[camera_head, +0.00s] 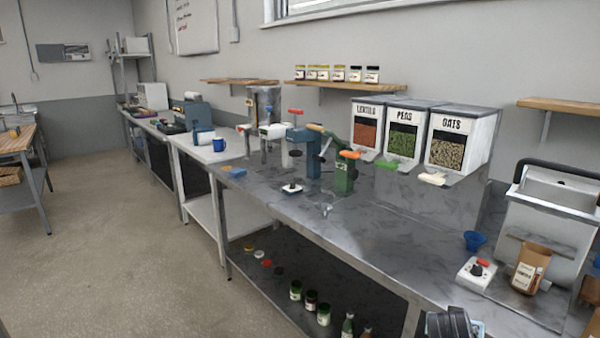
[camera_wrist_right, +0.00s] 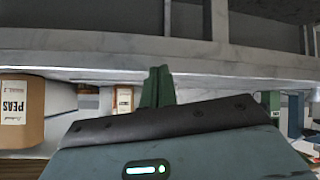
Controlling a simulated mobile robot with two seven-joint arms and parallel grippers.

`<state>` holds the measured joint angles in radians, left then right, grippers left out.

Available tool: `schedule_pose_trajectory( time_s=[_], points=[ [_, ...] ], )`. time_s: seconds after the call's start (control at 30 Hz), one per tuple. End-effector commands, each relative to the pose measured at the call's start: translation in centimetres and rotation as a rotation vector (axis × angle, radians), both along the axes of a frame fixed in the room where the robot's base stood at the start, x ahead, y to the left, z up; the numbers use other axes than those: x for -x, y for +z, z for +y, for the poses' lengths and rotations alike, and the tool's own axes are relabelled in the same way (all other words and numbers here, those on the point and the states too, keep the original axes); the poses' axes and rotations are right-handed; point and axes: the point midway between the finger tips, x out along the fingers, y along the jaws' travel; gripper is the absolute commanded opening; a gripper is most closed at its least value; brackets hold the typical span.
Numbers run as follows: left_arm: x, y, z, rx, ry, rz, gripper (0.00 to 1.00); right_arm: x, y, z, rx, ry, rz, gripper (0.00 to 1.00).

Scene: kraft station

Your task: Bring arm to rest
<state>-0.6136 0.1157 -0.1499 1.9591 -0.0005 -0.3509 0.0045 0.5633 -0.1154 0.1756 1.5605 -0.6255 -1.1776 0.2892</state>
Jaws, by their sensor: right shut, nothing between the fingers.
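My right gripper (camera_wrist_right: 158,87) shows in the right wrist view as dark green fingers pressed together beyond a grey-blue housing. The fingers are shut and hold nothing. A pale metal edge runs across the picture just above the fingers; I cannot tell if they touch it. In the head view only a dark, cut-off shape shows at the bottom edge, and no fingertips can be made out there. My left gripper is in neither view.
A brown bag labelled PEAS (camera_wrist_right: 20,110) stands left of the fingers. The long metal workbench (camera_head: 375,240) has bare space in its middle. Lentils (camera_head: 367,130), peas (camera_head: 402,140) and oats (camera_head: 449,145) dispensers stand behind. A paper bag (camera_head: 528,272) and red-knobbed device (camera_head: 478,270) sit right.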

Motion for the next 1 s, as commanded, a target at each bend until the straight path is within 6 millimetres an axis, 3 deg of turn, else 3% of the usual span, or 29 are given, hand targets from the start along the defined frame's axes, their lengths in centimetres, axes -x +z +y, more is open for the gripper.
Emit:
schedule_pose_trajectory(
  time_s=[0.03,0.2,0.5,0.8,1.0],
  points=[
    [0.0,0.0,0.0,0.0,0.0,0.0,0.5,1.2,-1.9,0.2,0.012,0.036,0.01,0.0],
    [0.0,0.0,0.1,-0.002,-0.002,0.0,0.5,4.6,-6.8,1.6,0.033,0.161,0.021,0.0],
    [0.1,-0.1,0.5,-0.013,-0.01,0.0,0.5,12.5,-14.0,5.2,0.024,0.38,0.029,0.0],
    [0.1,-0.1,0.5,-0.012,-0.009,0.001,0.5,22.4,-18.7,9.7,-0.048,0.573,0.028,0.0],
    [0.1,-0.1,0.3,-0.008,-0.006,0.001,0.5,29.7,-20.1,12.8,-0.126,0.674,0.016,0.0]
  ],
)
